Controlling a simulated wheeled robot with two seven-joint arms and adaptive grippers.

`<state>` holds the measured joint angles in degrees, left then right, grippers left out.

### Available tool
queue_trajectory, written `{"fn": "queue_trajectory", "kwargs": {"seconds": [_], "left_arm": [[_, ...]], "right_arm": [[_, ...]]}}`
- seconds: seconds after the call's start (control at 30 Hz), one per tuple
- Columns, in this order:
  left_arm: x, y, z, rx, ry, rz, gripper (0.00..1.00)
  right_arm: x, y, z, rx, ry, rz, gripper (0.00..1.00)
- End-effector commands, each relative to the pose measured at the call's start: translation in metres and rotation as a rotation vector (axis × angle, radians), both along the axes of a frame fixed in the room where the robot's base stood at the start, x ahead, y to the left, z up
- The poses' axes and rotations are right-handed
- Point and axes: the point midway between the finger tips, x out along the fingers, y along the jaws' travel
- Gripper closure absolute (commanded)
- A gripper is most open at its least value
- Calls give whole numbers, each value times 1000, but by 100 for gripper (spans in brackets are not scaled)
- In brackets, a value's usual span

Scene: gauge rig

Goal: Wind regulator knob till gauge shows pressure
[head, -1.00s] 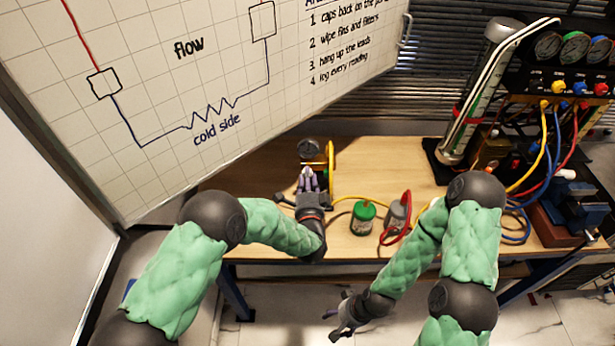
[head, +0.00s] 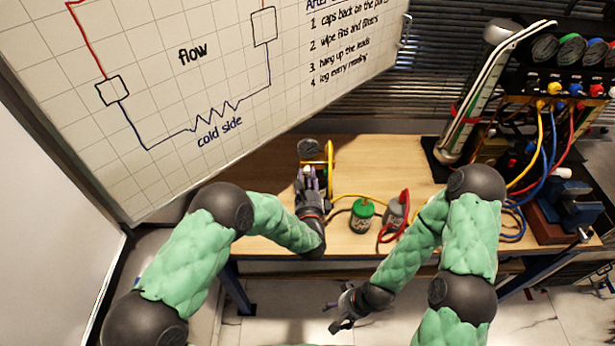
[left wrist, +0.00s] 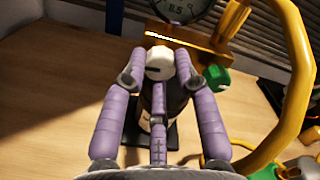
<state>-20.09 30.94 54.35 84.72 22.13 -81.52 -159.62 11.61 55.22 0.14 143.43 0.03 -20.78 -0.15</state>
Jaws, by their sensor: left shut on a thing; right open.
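The gauge (head: 309,149) stands on the wooden bench at the back, and its dark round dial (left wrist: 181,8) is cut off by the top edge of the left wrist view, so no reading is clear. A pale knob (left wrist: 159,62) sits in front of the brass-coloured body (left wrist: 196,36). My left gripper (head: 310,178) is at the rig, its purple fingers (left wrist: 160,72) shut on the knob from both sides. My right gripper (head: 343,308) is open and empty, low in front of the bench's front edge.
A yellow hose (left wrist: 292,70) loops close on the right of my left gripper. A green-topped can (head: 362,215) and a grey can (head: 396,213) stand to the right on the bench. A manifold with coloured hoses (head: 565,85) is at far right.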

Motion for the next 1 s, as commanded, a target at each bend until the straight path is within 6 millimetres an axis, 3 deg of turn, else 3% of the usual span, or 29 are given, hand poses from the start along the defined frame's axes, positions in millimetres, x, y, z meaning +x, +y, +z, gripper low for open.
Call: {"fn": "queue_trajectory", "kwargs": {"seconds": [0.77, 0.8, 0.83, 0.87, 1.0], "left_arm": [[-1, -2, -2, 99, 8, -7, 100], [-1, -2, -2, 99, 8, -7, 58], [-1, -2, -2, 99, 8, -7, 50], [-1, -2, -2, 99, 7, -6, 46], [-1, -1, -2, 99, 6, -4, 46]], "right_arm": [[0, 0, 3, 0, 0, 0, 31], [0, 0, 3, 0, 0, 0, 31], [0, 0, 3, 0, 0, 0, 31], [0, 0, 3, 0, 0, 0, 31], [0, 0, 3, 0, 0, 0, 31]]}}
